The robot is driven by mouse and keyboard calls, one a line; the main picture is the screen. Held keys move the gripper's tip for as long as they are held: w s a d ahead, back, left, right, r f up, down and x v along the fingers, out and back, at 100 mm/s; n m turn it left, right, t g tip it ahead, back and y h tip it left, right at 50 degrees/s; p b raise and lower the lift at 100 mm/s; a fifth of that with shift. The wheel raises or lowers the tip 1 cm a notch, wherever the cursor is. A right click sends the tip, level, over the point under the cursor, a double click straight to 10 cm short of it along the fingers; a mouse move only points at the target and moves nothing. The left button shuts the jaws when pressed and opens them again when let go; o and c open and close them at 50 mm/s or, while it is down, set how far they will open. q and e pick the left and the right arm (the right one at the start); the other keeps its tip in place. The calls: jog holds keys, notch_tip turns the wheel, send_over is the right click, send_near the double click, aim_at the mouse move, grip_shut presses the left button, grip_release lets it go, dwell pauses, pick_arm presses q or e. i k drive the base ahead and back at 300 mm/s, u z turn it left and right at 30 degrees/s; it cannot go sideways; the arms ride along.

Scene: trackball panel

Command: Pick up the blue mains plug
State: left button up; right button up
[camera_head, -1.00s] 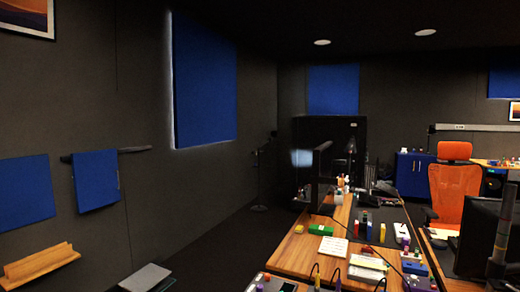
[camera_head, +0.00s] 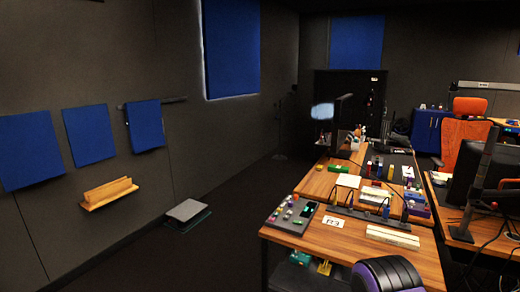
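I cannot pick out the blue mains plug in this view; the items on the wooden desk (camera_head: 285,238) are too small to tell apart. A dark control panel (camera_head: 291,213) with several coloured knobs or balls and a small lit screen lies at the desk's front left corner. A dark strip (camera_head: 357,217) with upright plug-like pieces and cables lies behind a white label marked R3 (camera_head: 333,223). Neither of my grippers is in view.
An orange chair (camera_head: 463,145) and a monitor (camera_head: 475,177) are at right. A grey flat object (camera_head: 187,210) lies on the floor at left.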

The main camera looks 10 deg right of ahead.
aim_at(386, 210)
jog(key=u, duration=0.5)
jog(key=i, duration=2.2)
jog(key=u, duration=0.2)
jog(key=i, duration=1.4)
jog(key=z, duration=0.6)
jog(key=i, duration=0.8)
jog(key=z, duration=1.6)
jog(key=i, duration=1)
jog(key=z, duration=2.4)
jog(key=k, duration=0.8)
jog(key=z, duration=0.1)
